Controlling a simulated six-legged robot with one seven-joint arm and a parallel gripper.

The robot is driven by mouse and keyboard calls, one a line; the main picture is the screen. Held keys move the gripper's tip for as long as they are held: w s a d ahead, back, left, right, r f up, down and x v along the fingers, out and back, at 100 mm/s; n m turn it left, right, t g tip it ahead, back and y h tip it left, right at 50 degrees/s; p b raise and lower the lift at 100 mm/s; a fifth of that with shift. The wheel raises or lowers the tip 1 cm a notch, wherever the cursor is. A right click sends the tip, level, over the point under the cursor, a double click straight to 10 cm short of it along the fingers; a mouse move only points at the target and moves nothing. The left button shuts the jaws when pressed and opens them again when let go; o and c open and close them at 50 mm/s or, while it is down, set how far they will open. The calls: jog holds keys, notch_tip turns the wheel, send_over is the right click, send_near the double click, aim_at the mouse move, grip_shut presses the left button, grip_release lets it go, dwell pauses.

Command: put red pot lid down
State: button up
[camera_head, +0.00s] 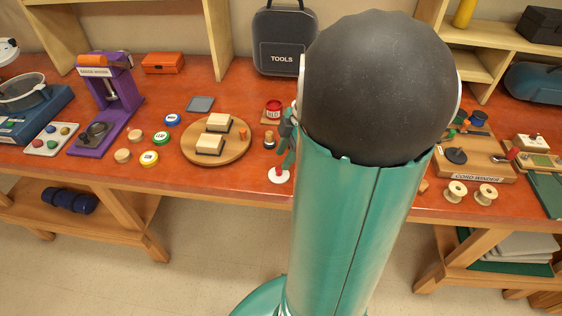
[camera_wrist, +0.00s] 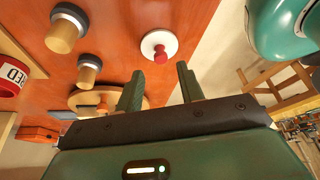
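A white disc with a red knob, which I take for the red pot lid (camera_head: 278,175), lies on the orange-red bench near its front edge. In the wrist view the lid (camera_wrist: 159,44) is knob-up, just beyond my fingertips and apart from them. My gripper (camera_wrist: 160,68) is open, with nothing between its two green fingers. In the head view my gripper (camera_head: 287,150) is partly hidden by my arm, just above the lid. A red pot (camera_head: 273,109) stands behind on a small wooden base; its RED label (camera_wrist: 11,77) shows in the wrist view.
The bench's front edge is close to the lid.

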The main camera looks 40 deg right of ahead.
jog(key=v, duration=0.8)
jog(key=s+a+r+m+t+h, duration=0.1)
jog(key=a+m, duration=0.5)
jog(key=a, duration=0.7)
jog(key=s+a+r+m+t+h, duration=0.1)
jog(key=a+m, duration=0.5)
jog(key=a, duration=0.8)
notch_tip(320, 180, up, 2)
jog(key=shift+r+t+h, duration=0.15)
jog(key=shift+t+h, duration=0.55)
jog(key=shift+h, duration=0.2)
jog(key=shift+s, duration=0.1)
